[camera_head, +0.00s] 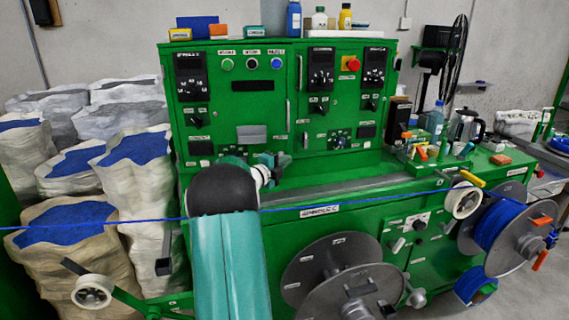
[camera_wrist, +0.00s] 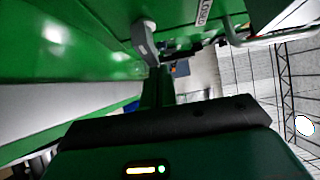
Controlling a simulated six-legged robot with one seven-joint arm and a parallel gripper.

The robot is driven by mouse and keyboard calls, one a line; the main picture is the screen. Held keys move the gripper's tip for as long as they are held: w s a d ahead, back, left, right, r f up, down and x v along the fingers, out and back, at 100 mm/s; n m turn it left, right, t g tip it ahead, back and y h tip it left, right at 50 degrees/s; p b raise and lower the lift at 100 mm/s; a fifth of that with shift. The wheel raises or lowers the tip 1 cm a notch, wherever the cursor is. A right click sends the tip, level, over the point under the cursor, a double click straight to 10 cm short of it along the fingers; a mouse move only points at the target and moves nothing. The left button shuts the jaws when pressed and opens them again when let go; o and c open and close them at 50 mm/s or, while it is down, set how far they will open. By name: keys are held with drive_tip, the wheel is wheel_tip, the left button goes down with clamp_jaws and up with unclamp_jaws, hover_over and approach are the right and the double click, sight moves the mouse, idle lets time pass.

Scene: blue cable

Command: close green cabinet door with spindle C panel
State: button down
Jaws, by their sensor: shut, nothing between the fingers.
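A green cabinet stands on the machine, and its front (camera_head: 262,105) carries dials, buttons and labels. The label that seems to read SPINDLE C (camera_head: 320,211) is on the lower green front. I cannot tell which door is open or how far. My gripper (camera_head: 275,165) shows small and partly hidden behind my arm, in front of the cabinet's lower edge, with no object seen in it. In the wrist view, a green panel (camera_wrist: 75,25) fills the upper left, with a grey handle (camera_wrist: 144,40) and a partly cut-off label (camera_wrist: 203,13) beside it. The fingertips are not clear there.
A blue cable (camera_head: 400,195) runs across the front of the machine. Reels (camera_head: 345,275) and a spool of blue cable (camera_head: 495,225) stand at the front and right. White sacks (camera_head: 70,165) crowd the left. Bottles (camera_head: 318,18) stand on top of the cabinet.

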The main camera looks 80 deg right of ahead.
sight(284, 152)
drive_tip(key=d+t, duration=0.1)
drive_tip(key=d, duration=0.1)
drive_tip(key=w+d+n+t, duration=0.1)
drive_tip(key=d, duration=0.1)
drive_tip(key=d+n+t+h, duration=0.1)
drive_tip(key=d, duration=0.1)
drive_tip(key=shift+w+d, duration=0.35)
drive_tip(key=shift+d, duration=0.05)
drive_tip(key=shift+w+d+r+n+t, duration=0.15)
drive_tip(key=shift+d+r+n+t, duration=0.15)
drive_tip(key=shift+r+t, duration=0.1)
drive_tip(key=shift+f, duration=0.15)
